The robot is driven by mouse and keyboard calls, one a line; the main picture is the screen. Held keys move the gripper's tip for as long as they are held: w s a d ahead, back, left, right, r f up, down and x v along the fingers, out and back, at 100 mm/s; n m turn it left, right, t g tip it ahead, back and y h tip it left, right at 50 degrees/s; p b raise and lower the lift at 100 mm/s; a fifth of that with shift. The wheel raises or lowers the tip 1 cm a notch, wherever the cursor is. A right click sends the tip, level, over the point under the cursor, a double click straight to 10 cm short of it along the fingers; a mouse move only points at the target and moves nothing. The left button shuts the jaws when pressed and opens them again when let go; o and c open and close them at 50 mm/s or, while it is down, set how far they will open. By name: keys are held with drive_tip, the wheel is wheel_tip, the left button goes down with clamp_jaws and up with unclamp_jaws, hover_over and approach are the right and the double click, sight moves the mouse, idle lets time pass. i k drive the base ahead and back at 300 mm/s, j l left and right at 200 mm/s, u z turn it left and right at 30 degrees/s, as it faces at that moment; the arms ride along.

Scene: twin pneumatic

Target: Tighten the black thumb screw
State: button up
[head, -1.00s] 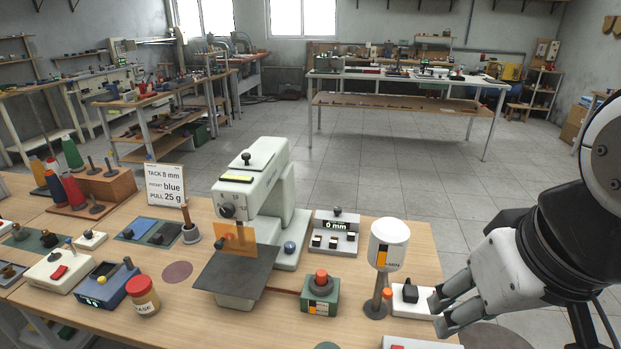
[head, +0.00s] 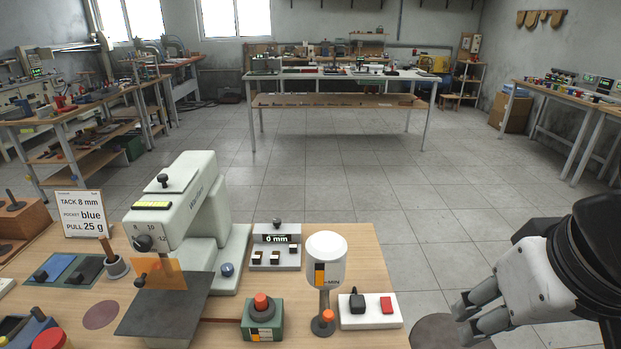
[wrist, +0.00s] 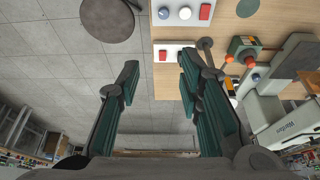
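The white sewing machine (head: 195,215) stands on the wooden bench (head: 365,265) in the head view. Several black knobs could be the thumb screw: one on the machine's top (head: 163,180), one on its front face (head: 143,242), and a small one at the orange plate (head: 139,281). I cannot tell which is meant. My gripper (head: 466,318) is open and empty, right of the bench and well apart from the machine. In the wrist view my gripper (wrist: 160,85) has its two fingers wide apart with nothing between them; the machine (wrist: 287,108) is at the right.
A white domed post (head: 326,262), a white switch plate (head: 370,320) and a green box with a red button (head: 262,320) stand between my gripper and the machine. A display box (head: 277,252) stands behind. A dark round stool (head: 440,331) is beside the bench. Open floor lies right.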

sight(277, 223)
drive_tip(key=j+z, duration=0.35)
drive_tip(key=j, duration=0.25)
drive_tip(key=j+z, duration=0.3)
drive_tip(key=j, duration=0.3)
drive_tip(key=j+z, duration=0.1)
drive_tip(key=j, duration=1.1)
